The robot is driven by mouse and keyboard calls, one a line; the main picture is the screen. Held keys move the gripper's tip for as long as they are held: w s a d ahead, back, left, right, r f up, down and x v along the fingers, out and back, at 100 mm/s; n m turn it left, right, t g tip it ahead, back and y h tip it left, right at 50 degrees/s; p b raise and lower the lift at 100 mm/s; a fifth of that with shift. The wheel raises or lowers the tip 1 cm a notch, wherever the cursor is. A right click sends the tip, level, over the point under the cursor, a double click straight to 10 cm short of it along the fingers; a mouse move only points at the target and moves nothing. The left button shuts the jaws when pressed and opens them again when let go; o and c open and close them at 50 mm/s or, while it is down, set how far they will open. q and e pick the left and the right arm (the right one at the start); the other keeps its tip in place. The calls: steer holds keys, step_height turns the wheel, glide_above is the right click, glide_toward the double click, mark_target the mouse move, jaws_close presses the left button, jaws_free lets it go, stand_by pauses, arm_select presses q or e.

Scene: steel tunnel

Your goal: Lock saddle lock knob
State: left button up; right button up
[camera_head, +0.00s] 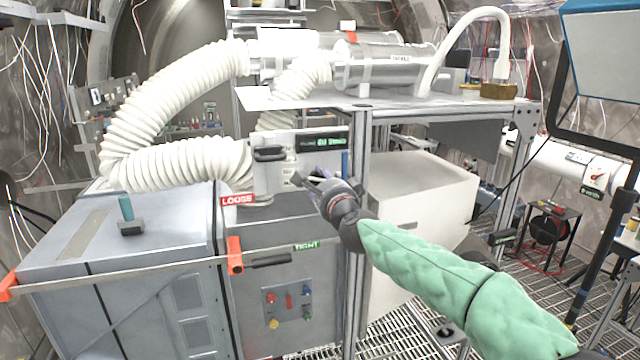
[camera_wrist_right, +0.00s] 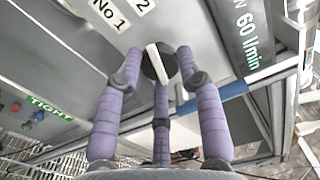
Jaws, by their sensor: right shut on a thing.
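My right gripper (camera_head: 318,186) reaches the front of the pale panel box (camera_head: 268,182) in the head view. In the right wrist view its three purple fingers (camera_wrist_right: 160,85) are closed in around a round black knob with a pale bar (camera_wrist_right: 157,62). The bar stands a little tilted from upright in that view. In the head view the hand hides the knob. A red LOOSE label (camera_head: 237,199) is left of the hand, and a green TIGHT label (camera_head: 306,245) is below it; TIGHT also shows in the right wrist view (camera_wrist_right: 48,107). My left gripper is not in view.
A grey cabinet (camera_head: 150,265) with a teal-topped knob (camera_head: 126,208) and an orange-ended rail stands at left. White corrugated hoses (camera_head: 180,160) run above. A metal frame post (camera_head: 357,260) stands close below the right hand. A blue bar (camera_wrist_right: 215,98) is beside the fingers.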

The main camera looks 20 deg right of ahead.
steer(key=o, duration=1.1)
steer(key=shift+d, duration=0.1)
steer(key=shift+o, duration=0.2)
steer(key=s, duration=1.2)
steer(key=shift+d, duration=0.2)
